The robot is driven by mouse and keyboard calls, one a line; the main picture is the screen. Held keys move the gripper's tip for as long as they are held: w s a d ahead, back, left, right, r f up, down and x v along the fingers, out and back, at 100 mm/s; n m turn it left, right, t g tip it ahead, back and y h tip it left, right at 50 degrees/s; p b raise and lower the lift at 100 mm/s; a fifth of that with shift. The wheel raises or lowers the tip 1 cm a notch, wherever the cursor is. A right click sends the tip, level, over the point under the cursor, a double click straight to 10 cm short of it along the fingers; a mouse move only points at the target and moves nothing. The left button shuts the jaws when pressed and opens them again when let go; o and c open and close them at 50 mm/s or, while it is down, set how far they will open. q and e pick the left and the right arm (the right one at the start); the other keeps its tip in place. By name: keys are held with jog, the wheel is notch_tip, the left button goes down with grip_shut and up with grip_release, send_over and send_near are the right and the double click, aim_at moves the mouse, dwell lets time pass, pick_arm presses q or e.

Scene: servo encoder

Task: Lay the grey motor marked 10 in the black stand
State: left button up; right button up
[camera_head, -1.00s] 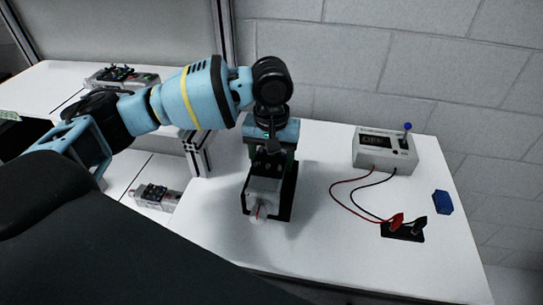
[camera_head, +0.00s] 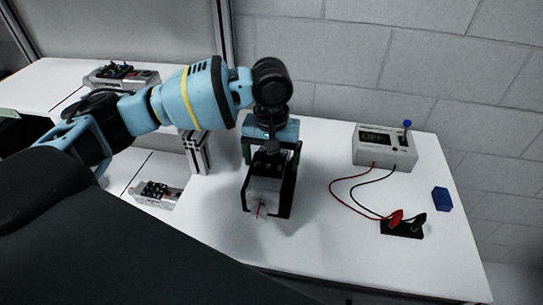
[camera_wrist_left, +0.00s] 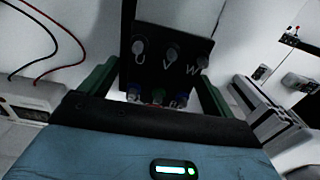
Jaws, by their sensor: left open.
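The grey motor (camera_head: 264,190) lies in the black stand (camera_head: 287,196) on the white table, in the middle of the head view. A red mark shows at its near end; I cannot read a number on it. My left gripper (camera_head: 270,158) is above the motor's far end, fingers pointing down and spread apart. In the left wrist view the open green-grey fingers (camera_wrist_left: 153,88) stand on either side of a black face (camera_wrist_left: 166,62) marked U, V and W with several round terminals. My right gripper is not in view.
A grey meter box (camera_head: 385,150) with a screen and blue-topped lever stands at the right, wired to a black block (camera_head: 403,230) with red and black clips. A blue block (camera_head: 442,201) lies at the right edge. Other motors (camera_head: 157,194) sit at the left.

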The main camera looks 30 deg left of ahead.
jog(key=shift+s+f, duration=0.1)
pick_arm(q)
notch_tip(320, 180, up, 7)
jog(key=shift+f, duration=0.15)
jog(key=shift+r, duration=0.65)
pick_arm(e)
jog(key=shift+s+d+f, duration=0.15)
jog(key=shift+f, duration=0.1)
